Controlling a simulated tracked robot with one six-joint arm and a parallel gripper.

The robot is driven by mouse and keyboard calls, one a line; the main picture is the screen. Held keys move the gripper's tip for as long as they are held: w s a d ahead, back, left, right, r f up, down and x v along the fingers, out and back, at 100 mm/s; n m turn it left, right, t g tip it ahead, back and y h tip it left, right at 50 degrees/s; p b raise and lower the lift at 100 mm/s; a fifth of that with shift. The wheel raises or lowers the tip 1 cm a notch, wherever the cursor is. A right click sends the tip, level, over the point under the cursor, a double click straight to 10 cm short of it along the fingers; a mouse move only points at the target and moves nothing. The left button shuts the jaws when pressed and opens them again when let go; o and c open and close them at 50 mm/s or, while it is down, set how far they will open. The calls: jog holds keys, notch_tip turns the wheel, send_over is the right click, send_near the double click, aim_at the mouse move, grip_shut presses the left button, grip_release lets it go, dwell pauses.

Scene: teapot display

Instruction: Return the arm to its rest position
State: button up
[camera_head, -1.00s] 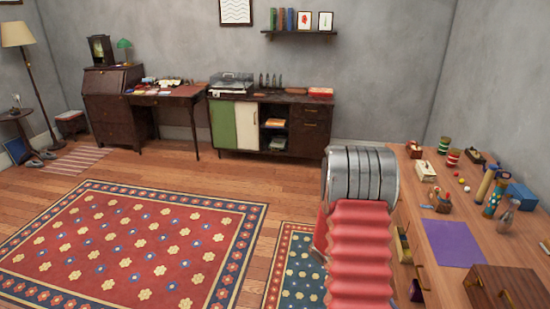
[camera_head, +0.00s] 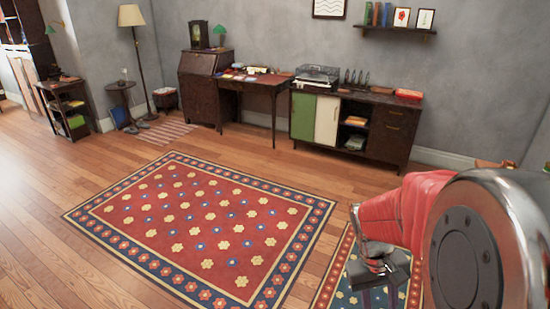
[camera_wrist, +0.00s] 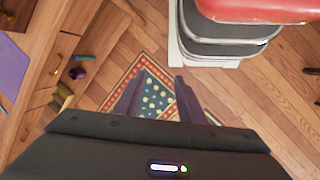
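My arm, with its red sleeve and round grey metal joint, fills the lower right of the head view. It is bent, with my gripper (camera_head: 380,292) low and pointing down over the small blue rug (camera_head: 340,290). In the wrist view, the two dark fingers of my gripper (camera_wrist: 156,92) stand apart with only rug and floor seen between them. My gripper is open and empty. The arm's joint hides part of the right side of the room.
A wooden cabinet (camera_wrist: 48,75) with an open drawer and a purple mat (camera_wrist: 12,70) is on the left in the wrist view. A large red rug (camera_head: 205,225) covers open floor. A sideboard (camera_head: 385,130) and a desk (camera_head: 255,84) stand along the back wall.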

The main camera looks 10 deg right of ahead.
jog(key=a+r+n+t+y, duration=0.2)
jog(key=a+r+t, duration=0.6)
jog(key=a+r, duration=0.8)
jog(key=shift+a, duration=0.9)
jog(key=shift+c, duration=0.6)
jog(key=shift+s, duration=0.15)
